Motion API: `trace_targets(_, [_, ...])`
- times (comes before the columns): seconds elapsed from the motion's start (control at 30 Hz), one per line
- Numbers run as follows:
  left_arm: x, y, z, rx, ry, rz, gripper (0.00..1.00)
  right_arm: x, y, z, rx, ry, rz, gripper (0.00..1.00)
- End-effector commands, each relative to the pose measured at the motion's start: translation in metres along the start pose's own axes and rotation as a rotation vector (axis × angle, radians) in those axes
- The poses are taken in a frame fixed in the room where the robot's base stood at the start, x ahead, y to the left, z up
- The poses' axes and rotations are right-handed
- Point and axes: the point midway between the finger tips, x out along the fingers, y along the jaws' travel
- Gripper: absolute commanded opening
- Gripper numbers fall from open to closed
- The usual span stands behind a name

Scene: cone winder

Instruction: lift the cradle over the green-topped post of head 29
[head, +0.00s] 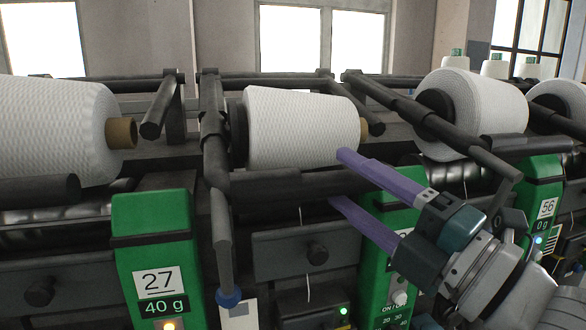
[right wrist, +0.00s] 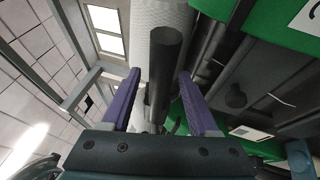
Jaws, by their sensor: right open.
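The cradle (head: 290,187) is a dark bar and frame in front of a white yarn cone (head: 300,128) in the middle of the head view. A green-topped post (head: 375,275) stands to its right; my arm hides its number, so I cannot read whether it is head 29. My right gripper (head: 340,180) is open, its two purple fingers at the right end of the bar, one above and one below. In the right wrist view a dark round bar (right wrist: 163,85) lies between the open fingers (right wrist: 160,90), with gaps to both. My left gripper is not in view.
A green post marked 27 (head: 155,245) stands at the left and one marked 56 (head: 543,190) at the right. White cones (head: 55,130) on neighbouring dark frames flank the middle one.

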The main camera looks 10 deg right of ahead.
Motion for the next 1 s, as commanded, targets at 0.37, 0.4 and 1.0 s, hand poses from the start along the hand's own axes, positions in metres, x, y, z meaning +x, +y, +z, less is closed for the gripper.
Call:
trace_targets(0.37, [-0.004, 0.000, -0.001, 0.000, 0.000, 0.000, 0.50, 0.016, -0.001, 0.000, 0.001, 0.001, -0.001, 0.61])
trace_targets(0.4, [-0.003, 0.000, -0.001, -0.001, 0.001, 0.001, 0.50, 0.016, -0.001, 0.000, 0.001, 0.001, -0.001, 0.61])
trace_targets(1.0, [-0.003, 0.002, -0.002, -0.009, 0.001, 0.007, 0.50, 0.016, -0.001, 0.000, 0.001, 0.000, -0.001, 0.00])
